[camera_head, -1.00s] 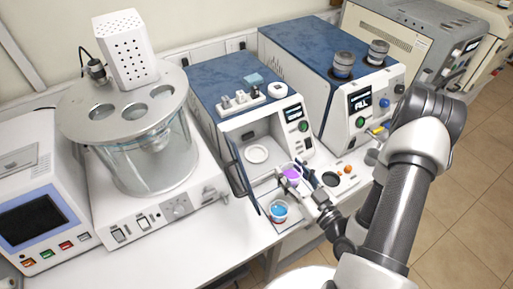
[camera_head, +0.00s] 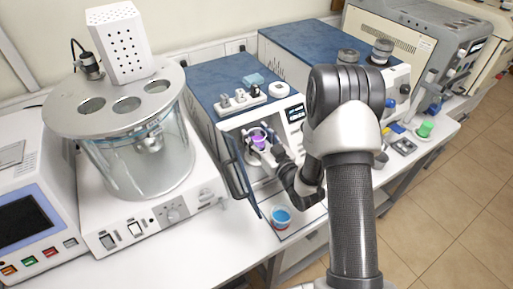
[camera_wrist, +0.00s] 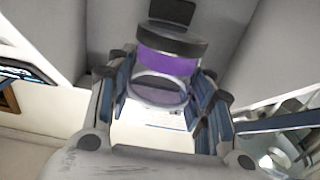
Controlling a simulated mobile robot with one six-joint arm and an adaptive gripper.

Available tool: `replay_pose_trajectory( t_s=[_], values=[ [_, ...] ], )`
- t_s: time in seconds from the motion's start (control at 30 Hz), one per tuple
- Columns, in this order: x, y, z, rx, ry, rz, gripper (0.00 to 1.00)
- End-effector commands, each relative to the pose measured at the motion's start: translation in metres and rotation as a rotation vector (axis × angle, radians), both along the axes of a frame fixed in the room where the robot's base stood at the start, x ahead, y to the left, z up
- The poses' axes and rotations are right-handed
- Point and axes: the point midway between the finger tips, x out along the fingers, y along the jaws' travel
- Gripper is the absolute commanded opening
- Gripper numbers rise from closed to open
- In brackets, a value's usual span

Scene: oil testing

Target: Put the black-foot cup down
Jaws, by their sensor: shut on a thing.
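The black-foot cup, with purple contents (camera_head: 258,138), is in my gripper (camera_head: 266,149) at the open chamber of the blue-topped tester (camera_head: 229,88). In the wrist view the cup (camera_wrist: 168,66) sits between both fingers, its dark band toward the top of the picture. My gripper (camera_wrist: 168,88) is shut on it. The round white plate seen earlier in the chamber is mostly hidden by the cup and my arm. Whether the cup touches a surface cannot be told.
The tester's glass door (camera_head: 247,178) stands open at the left of the chamber. A cup with blue contents (camera_head: 281,217) stands on the counter in front. A glass bath (camera_head: 150,160) is at the left. A second blue-topped machine (camera_head: 306,52) stands at the right.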

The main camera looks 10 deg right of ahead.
Motion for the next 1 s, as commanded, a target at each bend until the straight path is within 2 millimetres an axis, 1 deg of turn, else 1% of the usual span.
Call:
replay_pose_trajectory(
  t_s=[0.03, 0.23, 0.4, 0.47, 0.7, 0.83, 0.87, 1.0],
  values=[
    [0.000, 0.000, -0.007, 0.000, -0.003, 0.000, 0.21],
    [0.000, -0.001, -0.018, -0.001, -0.006, 0.000, 0.21],
    [0.000, 0.000, -0.045, 0.000, -0.002, 0.000, 0.21],
    [0.002, 0.001, -0.051, -0.001, -0.006, 0.001, 0.21],
    [0.004, 0.001, -0.050, -0.001, -0.006, 0.000, 0.21],
    [0.004, 0.001, -0.053, -0.002, -0.006, 0.000, 0.21],
    [0.003, 0.001, -0.054, -0.002, -0.005, 0.000, 0.48],
    [0.003, 0.001, -0.053, -0.002, -0.005, 0.000, 0.57]
  ],
)
